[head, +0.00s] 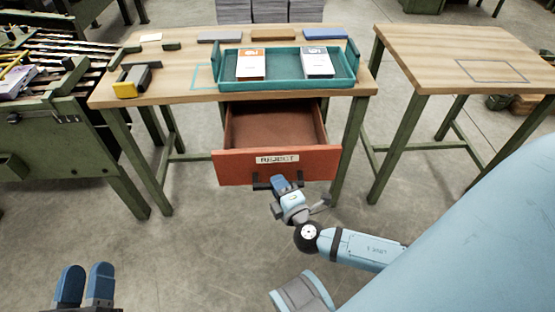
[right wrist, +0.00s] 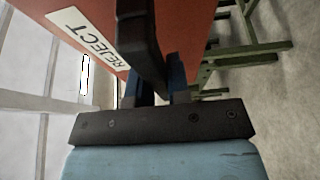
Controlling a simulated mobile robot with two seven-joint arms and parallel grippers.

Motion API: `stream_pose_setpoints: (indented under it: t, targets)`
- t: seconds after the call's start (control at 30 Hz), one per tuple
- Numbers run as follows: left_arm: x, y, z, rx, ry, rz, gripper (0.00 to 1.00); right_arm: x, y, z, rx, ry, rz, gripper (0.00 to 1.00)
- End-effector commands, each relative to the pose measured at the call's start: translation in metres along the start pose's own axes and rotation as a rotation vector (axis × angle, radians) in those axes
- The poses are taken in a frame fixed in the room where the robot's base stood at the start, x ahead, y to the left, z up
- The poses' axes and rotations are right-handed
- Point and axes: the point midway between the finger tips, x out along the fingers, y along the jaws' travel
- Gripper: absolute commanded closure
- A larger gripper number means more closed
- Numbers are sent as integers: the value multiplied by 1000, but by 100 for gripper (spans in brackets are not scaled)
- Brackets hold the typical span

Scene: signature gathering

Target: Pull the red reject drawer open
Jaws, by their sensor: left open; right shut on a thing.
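The red reject drawer (head: 229,167) stands pulled out from under the wooden table, its empty-looking inside visible from above. Its front carries a white REJECT label (head: 277,159), which also shows in the right wrist view (right wrist: 90,38). My right gripper (head: 279,183) is at the drawer front, shut on the dark drawer handle (right wrist: 142,45) just below the label. The fingers sit on both sides of the handle in the right wrist view. My left gripper (head: 84,286) is open and empty at the lower left, away from the table.
On the table (head: 185,62) a teal tray (head: 290,90) holds two booklets, with a yellow-and-black tool (head: 132,80) to its left. A second table (head: 450,50) stands at the right and a green machine (head: 50,130) at the left. The floor before the drawer is clear.

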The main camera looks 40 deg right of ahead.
Motion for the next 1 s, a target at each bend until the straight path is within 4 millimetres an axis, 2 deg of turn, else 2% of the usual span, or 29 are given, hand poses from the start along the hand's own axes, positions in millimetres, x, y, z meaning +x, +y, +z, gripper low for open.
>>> stream_pose_setpoints:
  t: [0.5, 0.53, 0.6, 0.63, 1.0]
  targets:
    - [0, -1, 0, 2, -5, 1, 57, -6, 0, -2, -1, -1, 1, 100]
    - [0, -1, 0, 2, -5, 1, 57, -6, 0, -2, -1, -1, 1, 78]
    - [0, -1, 1, 2, -5, 1, 57, -6, 0, -2, -1, -1, 1, 62]
    - [0, -1, 2, 2, -6, 1, 57, -6, 0, -2, -1, 0, 1, 57]
    - [1, -1, 4, 2, -8, 1, 57, -5, 0, -2, -1, 1, 1, 57]
